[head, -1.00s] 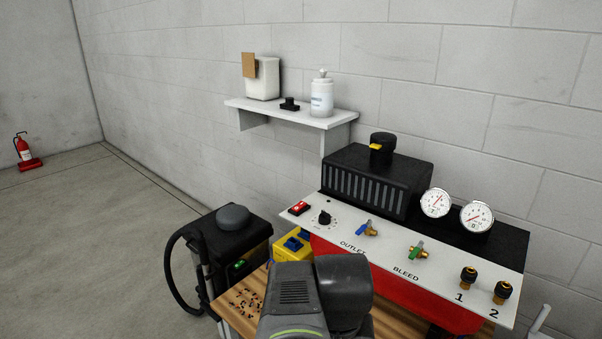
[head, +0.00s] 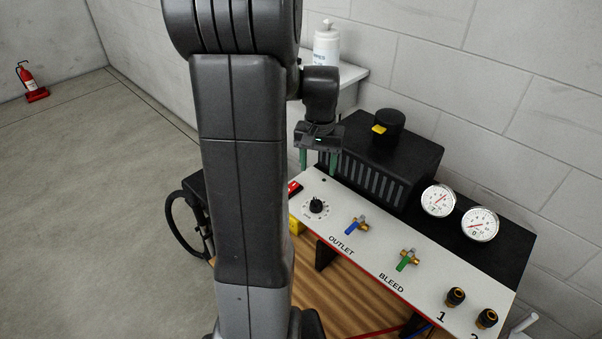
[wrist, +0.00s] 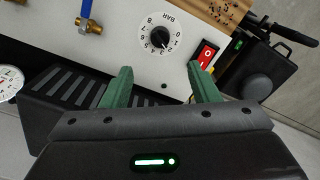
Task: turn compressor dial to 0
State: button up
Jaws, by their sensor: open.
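The compressor dial (head: 316,206) is a black round knob with a white printed scale around it, on the white panel. In the wrist view the dial (wrist: 160,38) shows "BAR" and numbers running down to 0. Its exact setting is too small to read surely. My gripper (head: 319,166) has green fingers, spread apart and empty, hanging over the panel's back edge above and behind the dial. In the wrist view my gripper (wrist: 159,70) points toward the dial, which lies beyond the gap between the fingertips, untouched.
A red rocker switch (wrist: 206,54) sits beside the dial. A blue outlet valve (head: 355,224) and green bleed valve (head: 408,259) stand along the panel. The black vented housing (head: 385,155) rises close behind my gripper. Two gauges (head: 438,200) are farther right.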

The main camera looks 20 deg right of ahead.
aim_at(316, 200)
notch_tip(316, 200, down, 14)
jog(key=shift+w+d+r+p, duration=0.1)
jog(key=shift+r+p, duration=0.05)
jog(key=shift+p, duration=0.35)
jog(key=shift+c, duration=0.2)
jog(key=c, duration=0.9)
